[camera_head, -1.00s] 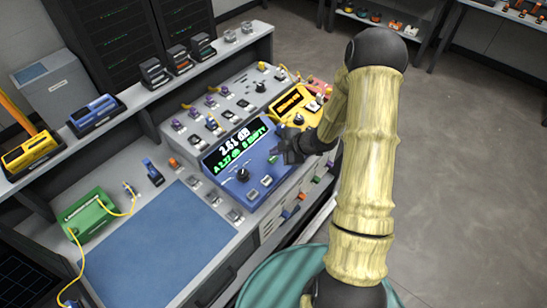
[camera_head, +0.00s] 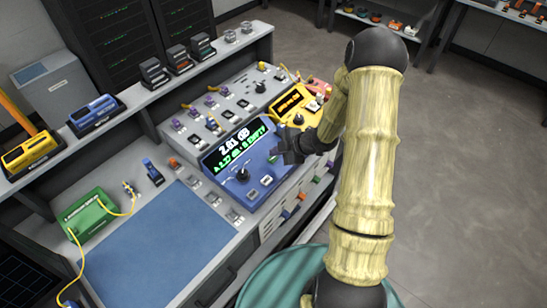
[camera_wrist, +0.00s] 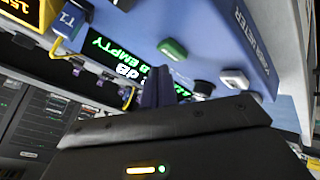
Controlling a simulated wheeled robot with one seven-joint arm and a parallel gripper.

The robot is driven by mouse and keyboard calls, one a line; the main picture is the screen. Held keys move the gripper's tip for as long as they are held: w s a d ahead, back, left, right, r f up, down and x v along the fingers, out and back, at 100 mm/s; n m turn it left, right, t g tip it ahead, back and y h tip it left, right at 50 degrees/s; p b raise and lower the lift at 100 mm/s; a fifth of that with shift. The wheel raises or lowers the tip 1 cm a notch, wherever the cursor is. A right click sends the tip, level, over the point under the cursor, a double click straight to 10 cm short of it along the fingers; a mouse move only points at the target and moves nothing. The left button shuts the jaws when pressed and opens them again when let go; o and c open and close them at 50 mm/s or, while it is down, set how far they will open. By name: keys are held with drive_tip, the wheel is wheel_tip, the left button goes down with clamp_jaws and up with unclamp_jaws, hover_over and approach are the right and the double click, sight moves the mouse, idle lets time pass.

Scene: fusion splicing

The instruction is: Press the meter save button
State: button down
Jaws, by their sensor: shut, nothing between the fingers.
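The blue power meter (camera_head: 224,180) sits on the bench in the head view. Its lit display (camera_head: 234,148) shows a dB reading, with a green line below. A dark knob (camera_head: 242,175) and pale buttons (camera_head: 253,194) are on its face. My gripper (camera_head: 284,154) is over the meter's right end and hides part of it. In the wrist view, the shut, empty fingers (camera_wrist: 160,88) overlap the display. A green button (camera_wrist: 172,49) and a white button (camera_wrist: 234,78) show near them. I cannot tell which button is save, or whether the fingertips touch the meter.
A yellow device (camera_head: 293,101) stands behind my gripper. A panel with several switches and plugs (camera_head: 205,118) lies behind the meter. A green box (camera_head: 87,217) with a yellow cable is at the left. The blue mat (camera_head: 155,250) is clear.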

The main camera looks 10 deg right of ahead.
sight(276, 159)
drive_tip(key=shift+f, duration=0.35)
drive_tip(key=shift+f+b, duration=0.45)
drive_tip(key=shift+b, duration=0.15)
idle(0.5)
drive_tip(key=shift+r, duration=0.1)
drive_tip(key=shift+r+p, duration=0.8)
drive_tip(key=shift+p, duration=0.05)
wheel_tip(276, 159, up, 5)
drive_tip(key=p, duration=0.4)
idle(1.0)
